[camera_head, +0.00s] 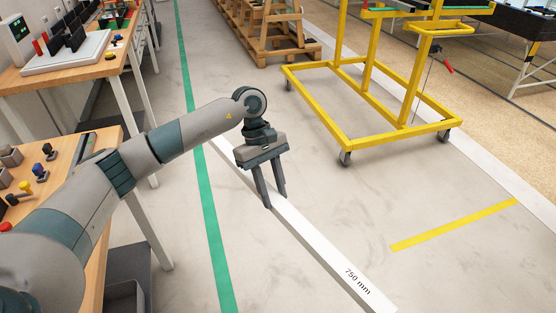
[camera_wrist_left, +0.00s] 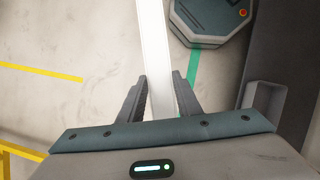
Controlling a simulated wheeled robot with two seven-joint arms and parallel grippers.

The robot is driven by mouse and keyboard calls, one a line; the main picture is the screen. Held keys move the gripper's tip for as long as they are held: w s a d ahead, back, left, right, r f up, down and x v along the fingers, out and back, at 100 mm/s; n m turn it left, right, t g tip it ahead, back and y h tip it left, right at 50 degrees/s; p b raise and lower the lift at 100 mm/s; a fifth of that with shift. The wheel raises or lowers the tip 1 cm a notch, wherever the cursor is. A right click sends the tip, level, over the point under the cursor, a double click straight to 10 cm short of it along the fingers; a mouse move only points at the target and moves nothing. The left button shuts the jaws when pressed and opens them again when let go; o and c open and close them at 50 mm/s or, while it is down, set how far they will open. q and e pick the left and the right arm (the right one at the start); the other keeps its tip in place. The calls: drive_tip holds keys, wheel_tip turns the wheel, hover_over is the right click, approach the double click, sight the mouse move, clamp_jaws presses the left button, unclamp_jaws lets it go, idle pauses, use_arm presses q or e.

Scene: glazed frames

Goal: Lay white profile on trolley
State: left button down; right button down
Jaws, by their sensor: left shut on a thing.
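The white profile (camera_head: 318,243) is a long white bar marked "750 mm". In the head view it runs from near my left gripper (camera_head: 275,199) down to the lower right, above the grey floor. My left gripper is shut on it, with one finger on each side. In the left wrist view the profile (camera_wrist_left: 154,50) passes between the two fingers of the gripper (camera_wrist_left: 161,98). The yellow trolley (camera_head: 378,134) stands on wheels at the upper right, apart from the profile. My right gripper is not in view.
A wooden workbench (camera_head: 88,72) and a nearer bench (camera_head: 98,148) with small parts stand at the left. Wooden pallets (camera_head: 278,48) stand at the back. A green line (camera_head: 208,210) and a yellow line (camera_head: 455,226) mark the floor. The floor before the trolley is clear.

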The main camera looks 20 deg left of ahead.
use_arm(q)
drive_tip(key=s+f+m+g+y, duration=0.1)
drive_tip(key=s+f+m, duration=0.3)
drive_tip(key=s, duration=0.4)
drive_tip(key=s+f+m+y, duration=0.2)
drive_tip(key=s+f+m, duration=0.3)
drive_tip(key=s+m, duration=0.2)
drive_tip(key=shift+s+f+g+y, duration=0.15)
drive_tip(key=shift+s+g+y, duration=0.25)
drive_tip(key=shift+s, duration=0.6)
